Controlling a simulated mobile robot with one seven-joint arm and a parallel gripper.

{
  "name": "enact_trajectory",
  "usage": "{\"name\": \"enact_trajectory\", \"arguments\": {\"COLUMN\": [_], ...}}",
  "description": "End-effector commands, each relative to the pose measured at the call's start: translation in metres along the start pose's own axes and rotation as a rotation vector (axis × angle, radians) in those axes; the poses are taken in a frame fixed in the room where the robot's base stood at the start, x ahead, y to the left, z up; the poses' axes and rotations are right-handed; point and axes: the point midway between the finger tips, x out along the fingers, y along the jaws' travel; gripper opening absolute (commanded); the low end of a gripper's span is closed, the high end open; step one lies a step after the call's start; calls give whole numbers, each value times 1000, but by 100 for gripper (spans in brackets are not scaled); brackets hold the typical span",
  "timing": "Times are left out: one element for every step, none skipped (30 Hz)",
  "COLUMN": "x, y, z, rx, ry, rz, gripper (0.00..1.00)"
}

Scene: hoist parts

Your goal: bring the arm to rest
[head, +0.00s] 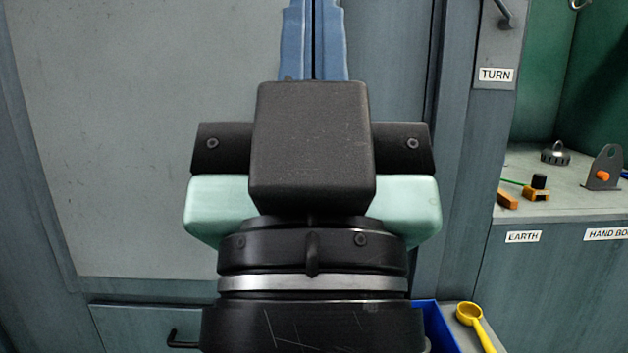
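My gripper (314,38) points away from me at the top centre of the head view. Its two blue fingers lie close side by side with only a thin dark slit between them. Nothing shows between the fingers, and their tips are cut off by the top edge. My black and pale green wrist fills the middle of the view and hides what is behind it.
A grey cabinet panel (130,130) stands behind my arm. At right, a shelf (540,205) holds a dark round part (555,153), a grey bracket (604,168) and small orange pieces. Low right, a yellow scoop (470,314) lies beside a blue bin (437,325).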

Motion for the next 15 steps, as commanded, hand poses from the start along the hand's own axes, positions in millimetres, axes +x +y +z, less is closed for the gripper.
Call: {"name": "enact_trajectory", "arguments": {"x": [19, 24, 31, 37, 42, 50, 57, 63, 72, 79, 86, 95, 102, 109, 118], "y": [0, 0, 0, 0, 0, 0, 0, 0, 0, 0, 0, 0, 0, 0, 0], "z": [-18, -23, -30, -35, -40, -47, -53, -59, -68, -74, -81, -89, -96, -102, -110], "rx": [-1, -2, -2, -2, -2, -2, -2, -2, -2, -2, -2, -2, -2, -2, -2], "ry": [2, 2, 2, 2, 1, 1, 1, 1, 1, 0, 0, 0, 0, 0, 0], "rz": [1, 0, 0, 0, 0, 0, 0, 0, -1, -1, -1, -1, -1, -1, -1], "gripper": [0, 0, 0, 0, 0, 0, 0, 0, 0, 0, 0, 0, 0, 0, 0]}}
